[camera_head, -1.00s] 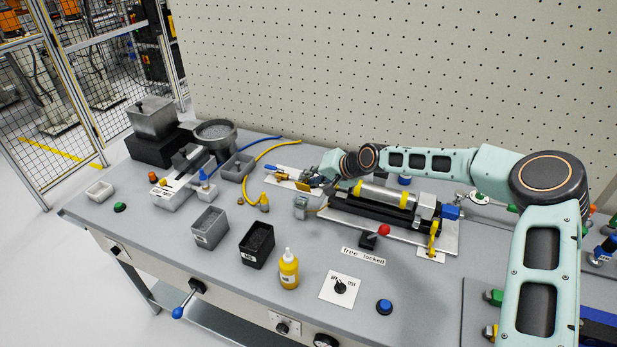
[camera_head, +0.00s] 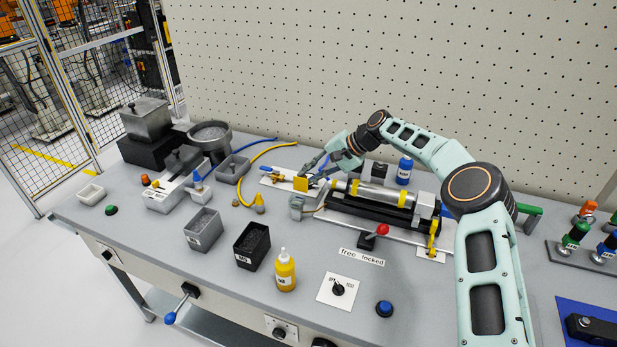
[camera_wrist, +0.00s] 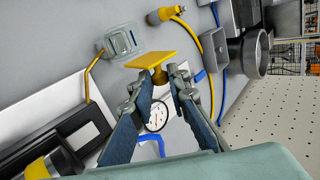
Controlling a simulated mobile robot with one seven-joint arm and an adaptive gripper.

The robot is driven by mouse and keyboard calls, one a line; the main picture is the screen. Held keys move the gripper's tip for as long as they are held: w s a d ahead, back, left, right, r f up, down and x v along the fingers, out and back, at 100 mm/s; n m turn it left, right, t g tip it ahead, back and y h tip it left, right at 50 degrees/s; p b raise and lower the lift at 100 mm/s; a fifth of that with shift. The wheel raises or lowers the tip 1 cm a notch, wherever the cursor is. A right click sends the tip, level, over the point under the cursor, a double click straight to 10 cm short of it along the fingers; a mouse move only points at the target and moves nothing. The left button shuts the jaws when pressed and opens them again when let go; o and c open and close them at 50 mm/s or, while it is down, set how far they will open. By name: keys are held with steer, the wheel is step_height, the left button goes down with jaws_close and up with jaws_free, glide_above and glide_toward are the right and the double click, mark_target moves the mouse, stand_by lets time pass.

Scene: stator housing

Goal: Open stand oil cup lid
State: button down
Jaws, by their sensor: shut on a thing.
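My gripper (camera_head: 313,177) reaches down at the back middle of the bench. It is shut on the short stem of a yellow square plate (camera_head: 301,184). In the wrist view the stem sits between the fingertips (camera_wrist: 161,77), and the yellow plate (camera_wrist: 150,60) spreads beyond them. A small grey, clear-walled cup (camera_head: 303,206) stands just in front of the plate. It also shows in the wrist view (camera_wrist: 122,41), with a brass pipe running from it. I cannot tell for sure which of these parts is the oil cup lid.
A cylinder stand (camera_head: 375,199) with yellow bands lies close to the right of my gripper. A round gauge (camera_wrist: 157,115) lies below the fingers in the wrist view. Left are a yellow hose (camera_head: 247,180) and bins (camera_head: 203,230). A yellow bottle (camera_head: 285,271) stands in front.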

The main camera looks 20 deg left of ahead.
steer(key=shift+a, duration=0.1)
stand_by(0.4)
steer(key=c, duration=1.8)
jaws_free()
steer(key=shift+c, duration=0.2)
steer(key=shift+w, duration=0.1)
steer(key=v, duration=1.2)
steer(key=shift+w+f, duration=0.1)
